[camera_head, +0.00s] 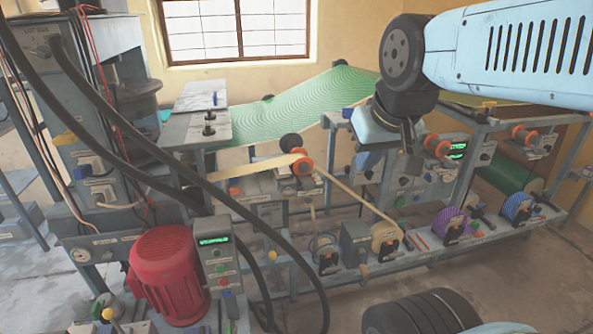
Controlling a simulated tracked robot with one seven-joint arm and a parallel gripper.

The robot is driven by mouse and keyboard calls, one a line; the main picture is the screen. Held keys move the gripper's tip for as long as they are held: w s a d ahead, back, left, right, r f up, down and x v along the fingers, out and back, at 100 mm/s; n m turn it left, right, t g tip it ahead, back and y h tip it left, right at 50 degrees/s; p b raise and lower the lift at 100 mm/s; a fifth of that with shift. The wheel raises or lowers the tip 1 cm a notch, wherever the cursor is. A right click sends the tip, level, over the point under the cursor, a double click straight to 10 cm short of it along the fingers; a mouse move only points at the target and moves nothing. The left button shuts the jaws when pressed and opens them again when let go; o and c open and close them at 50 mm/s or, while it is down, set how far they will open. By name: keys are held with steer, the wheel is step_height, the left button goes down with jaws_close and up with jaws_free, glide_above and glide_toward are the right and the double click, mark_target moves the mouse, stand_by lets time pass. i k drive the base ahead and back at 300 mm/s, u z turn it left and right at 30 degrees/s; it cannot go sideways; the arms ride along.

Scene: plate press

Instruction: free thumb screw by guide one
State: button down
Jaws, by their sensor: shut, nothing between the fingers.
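My gripper (384,132) is at the end of my arm in the upper right, in front of the machine frame. It is shut and holds nothing that I can see; its fingertips are partly hidden by the wrist. The labels are too small to read, so I cannot tell which part is guide one or its thumb screw. Small black knobs (209,123) stand on a grey plate (190,132) left of centre, well left of my gripper. An orange-flanged roller (302,166) carries a cream strip (255,168) near the middle.
A red motor (168,274) and a control box (217,256) stand at the front left. Thick black hoses cross the left side. Several coloured spools (450,222) line the lower rail. Bare floor shows at the right.

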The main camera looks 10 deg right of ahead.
mark_target(288, 191)
steer(key=z, duration=0.7)
steer(key=k, duration=0.65)
steer(key=u, duration=0.15)
